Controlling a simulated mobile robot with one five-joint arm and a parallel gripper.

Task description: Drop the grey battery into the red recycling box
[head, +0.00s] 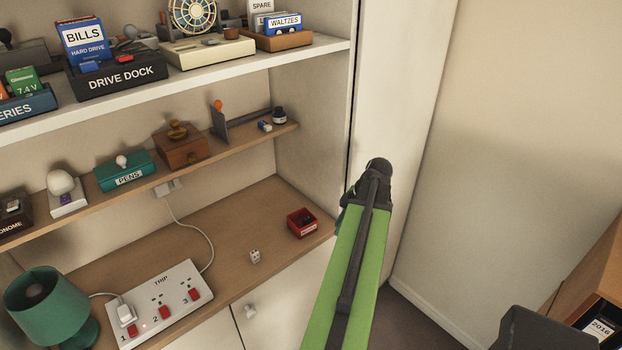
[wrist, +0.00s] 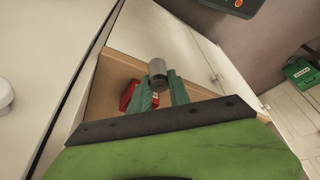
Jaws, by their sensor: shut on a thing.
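The grey battery (wrist: 158,68) is a small cylinder at the tips of my gripper (wrist: 162,84) in the wrist view. My gripper's green fingers are shut on it. The red recycling box (head: 302,223) is a small open box on the right end of the wooden desk surface in the head view. In the wrist view the red box (wrist: 127,92) shows below and left of the battery, partly hidden by a finger. The battery appears apart from the box. In the head view my arm hides the battery and most of the gripper.
A white die (head: 255,256) and a power strip (head: 160,305) lie on the desk left of the box. A green lamp (head: 48,300) stands at far left. A narrow shelf (head: 225,150) runs above the desk. A white cabinet side panel (head: 395,100) rises behind my arm.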

